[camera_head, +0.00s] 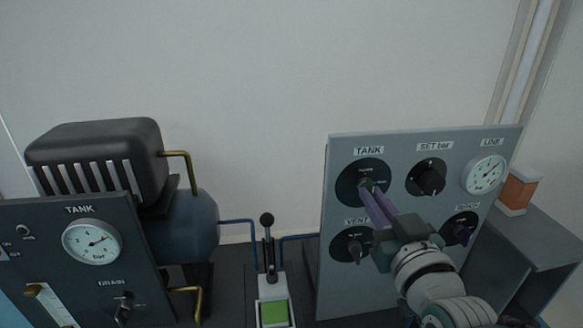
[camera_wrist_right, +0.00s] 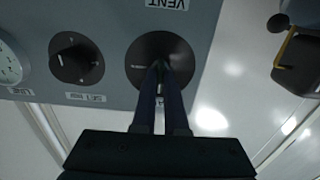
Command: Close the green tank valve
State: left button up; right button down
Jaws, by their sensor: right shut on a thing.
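My right gripper (camera_head: 369,190) reaches the dial from the lower right and is shut on the handle. My left gripper is not in view.
The panel also bears a SET bar knob (camera_head: 431,179), a LINE gauge (camera_head: 484,174), a vent knob (camera_head: 354,246) and a lower right knob (camera_head: 461,231). A lever (camera_head: 267,245) stands left of the panel. A compressor (camera_head: 100,160) and a gauge panel (camera_head: 50,262) are further left.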

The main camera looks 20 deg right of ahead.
jog(key=shift+r, duration=0.1)
dwell(0.3)
jog(key=c, duration=1)
grip_release()
jog(key=shift+o, duration=0.2)
jog(key=p+v, duration=0.4)
jog(key=v, duration=0.6)
